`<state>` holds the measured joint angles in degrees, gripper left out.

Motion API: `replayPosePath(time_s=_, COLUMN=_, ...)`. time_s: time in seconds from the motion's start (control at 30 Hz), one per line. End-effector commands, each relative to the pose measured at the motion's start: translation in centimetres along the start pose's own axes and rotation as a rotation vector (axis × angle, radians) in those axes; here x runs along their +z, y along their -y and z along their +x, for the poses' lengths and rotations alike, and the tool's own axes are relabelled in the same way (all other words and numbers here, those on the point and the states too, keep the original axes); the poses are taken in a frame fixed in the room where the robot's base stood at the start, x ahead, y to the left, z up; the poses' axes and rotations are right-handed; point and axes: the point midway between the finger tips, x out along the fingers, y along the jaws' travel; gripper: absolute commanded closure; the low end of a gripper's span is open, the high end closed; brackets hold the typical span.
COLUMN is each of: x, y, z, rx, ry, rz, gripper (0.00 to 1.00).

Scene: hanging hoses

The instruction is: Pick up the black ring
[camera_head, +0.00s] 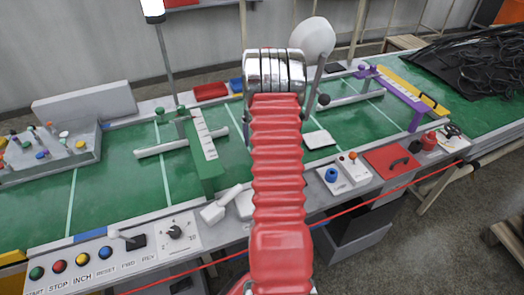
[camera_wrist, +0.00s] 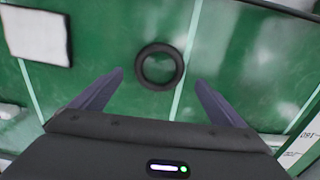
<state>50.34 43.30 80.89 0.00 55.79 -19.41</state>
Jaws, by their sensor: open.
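The black ring (camera_wrist: 141,67) lies flat on the green table surface in the wrist view, ahead of my fingertips and roughly midway between them. Its dark body crosses close to a pale line on the table. My gripper (camera_wrist: 158,82) is open, with its two dark fingers spread apart and nothing between them. The ring looks apart from both fingers; its height below them is hard to tell. In the head view my red arm sleeve and metal wrist cover the middle of the table, and I cannot make out the ring or the gripper there.
A white pad (camera_wrist: 37,36) lies left of the ring. In the head view a green frame (camera_head: 205,155) stands left of my arm and a purple frame (camera_head: 398,92) stands right. A control panel (camera_head: 110,250) lines the front edge. Dark hoses (camera_head: 465,70) are heaped at right.

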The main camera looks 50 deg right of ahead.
Motion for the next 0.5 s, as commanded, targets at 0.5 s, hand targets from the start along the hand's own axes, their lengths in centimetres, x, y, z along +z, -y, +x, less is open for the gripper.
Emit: replayPosePath(time_s=0.5, x=0.0, y=0.0, z=3.5, rx=-0.001, ry=0.003, rz=0.000, gripper=0.06)
